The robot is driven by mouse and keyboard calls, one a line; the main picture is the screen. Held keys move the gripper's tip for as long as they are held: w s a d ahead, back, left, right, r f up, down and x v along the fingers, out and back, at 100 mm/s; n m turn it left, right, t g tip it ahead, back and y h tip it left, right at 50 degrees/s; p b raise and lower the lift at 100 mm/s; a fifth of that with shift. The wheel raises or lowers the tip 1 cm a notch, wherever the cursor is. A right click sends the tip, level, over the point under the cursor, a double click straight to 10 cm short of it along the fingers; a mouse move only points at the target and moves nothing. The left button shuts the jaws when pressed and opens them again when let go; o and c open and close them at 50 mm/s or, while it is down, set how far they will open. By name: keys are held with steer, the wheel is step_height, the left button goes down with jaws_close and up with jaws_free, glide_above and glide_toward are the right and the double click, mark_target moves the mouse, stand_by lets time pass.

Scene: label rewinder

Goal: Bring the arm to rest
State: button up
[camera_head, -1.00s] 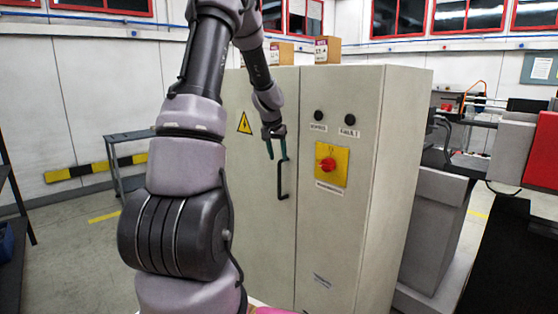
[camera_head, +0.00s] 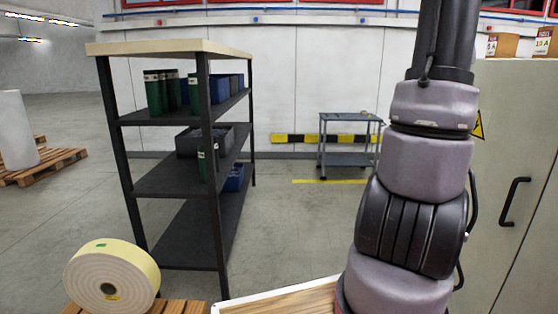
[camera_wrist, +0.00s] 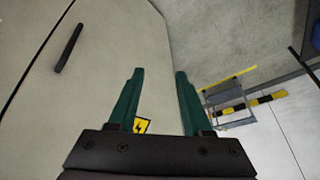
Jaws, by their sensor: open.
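My gripper (camera_wrist: 158,90) shows in the wrist view with its two green fingers apart and nothing between them. Beyond the fingers are the beige cabinet's face (camera_wrist: 110,60) and the grey floor. In the head view my arm rises at the right, and my gripper is out of the picture. The cabinet (camera_head: 518,130) stands at the right edge there, partly behind my arm. Its black door handle (camera_head: 514,202) is clear of my arm in that view, and it also shows in the wrist view (camera_wrist: 68,48), apart from the fingers.
A dark shelf rack (camera_head: 175,182) with green cylinders and bins stands left of centre. A small grey trolley (camera_head: 347,145) stands by the back wall. Open floor lies between rack and cabinet.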

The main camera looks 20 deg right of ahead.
steer(key=w+a+r+n+t+y, duration=0.15)
steer(key=a+r, duration=0.25)
steer(key=a, duration=0.9)
steer(key=w+a+r+n+t+y, duration=0.1)
steer(key=w+a+r+n, duration=0.2)
steer(key=a, duration=1)
steer(key=s+a+r+n+y, duration=0.1)
steer(key=s+a+n, duration=0.1)
steer(key=s+a, duration=0.3)
steer(key=s+a+r+n+t+y, duration=0.1)
steer(key=s+a, duration=0.5)
steer(key=a, duration=0.7)
steer(key=shift+s+a+r+n+y, duration=0.15)
steer(key=shift+s+a+n+y, duration=0.15)
steer(key=shift+n+y, duration=0.45)
steer(key=shift+t, duration=0.25)
